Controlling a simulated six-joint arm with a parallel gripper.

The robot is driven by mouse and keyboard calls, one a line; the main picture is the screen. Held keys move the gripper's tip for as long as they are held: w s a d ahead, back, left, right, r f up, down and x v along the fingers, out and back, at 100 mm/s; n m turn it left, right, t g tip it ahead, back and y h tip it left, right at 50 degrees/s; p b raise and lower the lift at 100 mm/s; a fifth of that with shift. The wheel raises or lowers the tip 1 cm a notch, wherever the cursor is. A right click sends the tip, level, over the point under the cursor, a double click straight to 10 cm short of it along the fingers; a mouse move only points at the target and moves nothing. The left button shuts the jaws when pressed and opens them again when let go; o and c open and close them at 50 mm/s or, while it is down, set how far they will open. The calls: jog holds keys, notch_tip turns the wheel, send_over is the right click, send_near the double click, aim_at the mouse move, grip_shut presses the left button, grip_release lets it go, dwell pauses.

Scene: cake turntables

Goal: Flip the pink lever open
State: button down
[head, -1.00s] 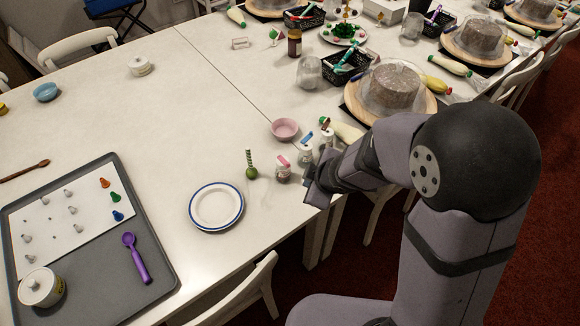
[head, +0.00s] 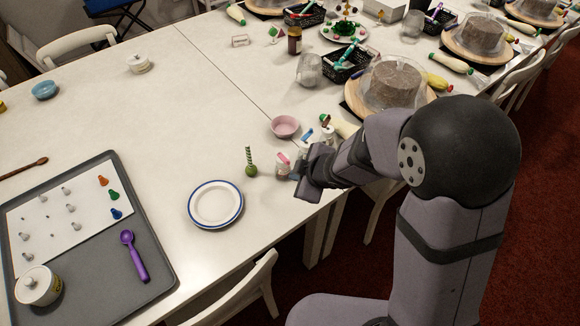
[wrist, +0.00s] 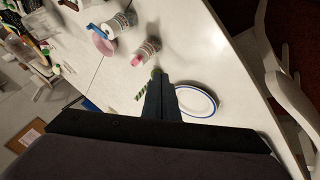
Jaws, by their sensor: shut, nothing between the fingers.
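The pink lever (head: 284,158) sits on top of a small pale jar (head: 281,170) near the table's front edge. In the wrist view the pink lever (wrist: 136,60) shows at the near end of its jar (wrist: 149,48). Whether the lever is raised or flat is too small to tell. My gripper (head: 296,174) is shut and empty, just right of this jar and close to it. In the wrist view the shut fingers (wrist: 158,76) point toward the jar, just below it in the picture. Contact cannot be made out.
A jar with a blue lever (head: 307,142) and another jar (head: 327,134) stand close behind. A pink bowl (head: 285,126) is behind, and a blue-rimmed plate (head: 216,205) lies front left.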

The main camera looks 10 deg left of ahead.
aim_at(284, 157)
jog(key=w+a+f, duration=0.2)
jog(key=w+f, duration=0.4)
jog(key=w, duration=0.1)
jog(key=shift+w+a, duration=0.25)
jog(key=shift+a, duration=0.15)
jog(key=shift+f, duration=0.1)
jog(key=shift+w+d+p, duration=0.1)
jog(key=shift+p, duration=0.8)
